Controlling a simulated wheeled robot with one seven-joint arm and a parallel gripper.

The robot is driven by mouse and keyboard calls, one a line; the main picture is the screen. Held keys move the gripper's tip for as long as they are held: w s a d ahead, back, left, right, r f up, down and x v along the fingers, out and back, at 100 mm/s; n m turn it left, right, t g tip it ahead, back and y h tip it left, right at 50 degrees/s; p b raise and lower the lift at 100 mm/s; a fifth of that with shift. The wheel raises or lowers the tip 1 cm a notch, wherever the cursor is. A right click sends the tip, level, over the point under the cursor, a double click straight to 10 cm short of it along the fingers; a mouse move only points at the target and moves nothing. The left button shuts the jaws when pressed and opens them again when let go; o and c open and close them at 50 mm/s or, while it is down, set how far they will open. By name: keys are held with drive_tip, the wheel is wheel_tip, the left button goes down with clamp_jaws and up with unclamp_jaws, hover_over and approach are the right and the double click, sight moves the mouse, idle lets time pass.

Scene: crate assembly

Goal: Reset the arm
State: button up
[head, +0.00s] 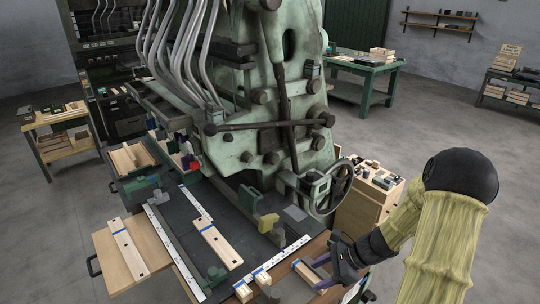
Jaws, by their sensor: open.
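My gripper (322,271) is open at the lower right of the head view, low over the front of the work surface. Its jaws are close to the right end of a short pale wooden slat (305,269) with a blue band. I cannot tell whether they touch it. My arm in a yellow sleeve comes in from the right. A longer slat (217,244) with a blue band lies on the dark machine bed. Another slat (126,248) lies on the wooden board at the left. Two small banded wooden pieces (243,291) (262,278) are at the bottom edge.
A large green machine (262,150) with pipes and a handwheel (336,187) stands behind the bed. White rulers (175,254) edge the bed. A wooden cabinet (366,207) stands right of it. A green table (364,70) is further back. Open floor (440,130) lies at right.

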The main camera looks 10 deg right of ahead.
drive_tip(key=s+a+r+n+h, duration=0.3)
drive_tip(key=s+r+n+h, duration=0.1)
drive_tip(key=n, duration=0.6)
drive_tip(key=s+a+r+n+h, duration=0.3)
drive_tip(key=r+n, duration=0.4)
drive_tip(key=n, duration=0.3)
drive_tip(key=s+h, duration=0.1)
drive_tip(key=s, duration=0.1)
drive_tip(key=shift+s+r+n+t+h, duration=0.2)
drive_tip(key=shift+s+n+t+h, duration=0.1)
drive_tip(key=shift+s+h, duration=0.1)
drive_tip(key=shift+w, duration=0.15)
